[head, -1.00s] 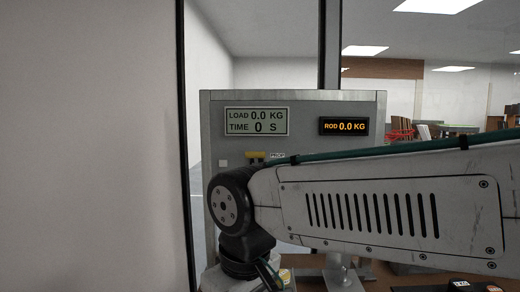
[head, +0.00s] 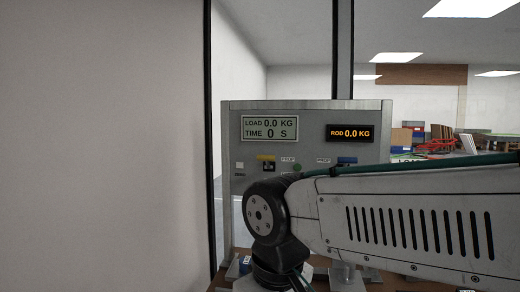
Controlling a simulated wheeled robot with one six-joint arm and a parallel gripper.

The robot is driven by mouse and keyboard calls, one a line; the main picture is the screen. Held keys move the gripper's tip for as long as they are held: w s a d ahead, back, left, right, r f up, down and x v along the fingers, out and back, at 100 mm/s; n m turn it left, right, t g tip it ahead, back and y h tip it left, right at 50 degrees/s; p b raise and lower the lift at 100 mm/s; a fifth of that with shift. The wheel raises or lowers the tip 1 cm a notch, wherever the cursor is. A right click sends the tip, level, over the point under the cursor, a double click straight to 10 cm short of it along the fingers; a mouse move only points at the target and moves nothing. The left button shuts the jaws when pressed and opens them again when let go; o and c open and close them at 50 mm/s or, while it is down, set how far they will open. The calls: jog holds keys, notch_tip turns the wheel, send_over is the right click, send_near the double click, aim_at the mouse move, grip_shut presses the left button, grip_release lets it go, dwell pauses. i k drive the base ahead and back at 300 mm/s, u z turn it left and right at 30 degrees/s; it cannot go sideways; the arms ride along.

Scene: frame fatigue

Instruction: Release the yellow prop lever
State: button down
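The yellow prop lever (head: 266,158) shows as a small yellow piece on the front of the grey test machine (head: 232,130), below its load and time display (head: 269,127). A small white label sits just to its right. A dark part shows directly under the yellow piece. My arm crosses in front of the machine, with its dark joint just below the lever. My gripper is not in view, and the lower part of the machine is mostly hidden behind my arm.
The panel also carries a green round button (head: 297,167), a blue piece (head: 347,160) and a rod display (head: 350,133) reading 0.0 kg. A pale wall (head: 100,140) fills the left. Shelving and boxes stand at the far right.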

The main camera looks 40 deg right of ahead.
aim_at(259, 157)
jog(key=u, duration=0.7)
jog(key=i, duration=0.5)
jog(key=z, duration=0.75)
